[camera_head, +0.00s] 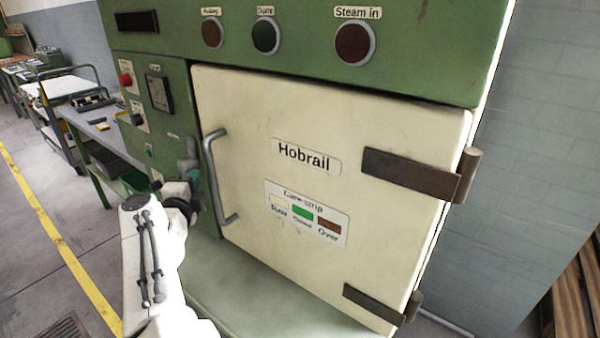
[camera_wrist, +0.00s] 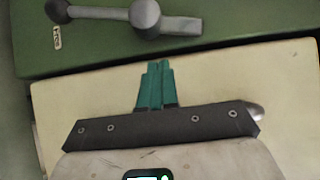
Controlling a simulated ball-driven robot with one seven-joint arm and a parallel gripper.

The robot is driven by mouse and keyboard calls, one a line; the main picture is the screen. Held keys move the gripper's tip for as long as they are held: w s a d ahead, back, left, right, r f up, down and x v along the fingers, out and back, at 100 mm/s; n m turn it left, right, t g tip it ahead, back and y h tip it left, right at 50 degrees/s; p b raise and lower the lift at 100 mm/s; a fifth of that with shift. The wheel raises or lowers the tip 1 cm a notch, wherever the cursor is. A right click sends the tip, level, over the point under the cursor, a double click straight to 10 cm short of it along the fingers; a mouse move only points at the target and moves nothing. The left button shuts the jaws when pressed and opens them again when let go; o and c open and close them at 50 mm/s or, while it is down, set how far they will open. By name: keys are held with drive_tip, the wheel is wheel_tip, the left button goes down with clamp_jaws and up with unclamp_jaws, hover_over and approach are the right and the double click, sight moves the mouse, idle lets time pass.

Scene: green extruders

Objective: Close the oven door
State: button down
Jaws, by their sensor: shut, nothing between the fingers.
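The oven door (camera_head: 345,130) is a cream panel marked "Hobrail", with a grey bar handle (camera_head: 213,180) at its left side and dark hinges at its right. It sits close to the green oven front, with a dark gap along its top edge; I cannot tell whether it is fully shut. My gripper (camera_head: 190,160) is at the door's left edge, left of the handle, partly hidden by my arm. In the wrist view my gripper's teal fingers (camera_wrist: 157,68) are together and empty in front of the cream door (camera_wrist: 285,80). Contact with the door is unclear.
A grey lever with a round knob (camera_wrist: 145,15) is on the green oven body (camera_wrist: 235,20) in the wrist view. A green ledge (camera_head: 255,305) juts out below the door. A workbench (camera_head: 100,130) and trolley stand at the left. A grey wall (camera_head: 545,130) is at the right.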

drive_tip(key=s+a+p, duration=0.2)
drive_tip(key=s+a, duration=0.4)
drive_tip(key=s, duration=0.2)
drive_tip(key=shift+s, duration=0.15)
drive_tip(key=shift+f, duration=0.1)
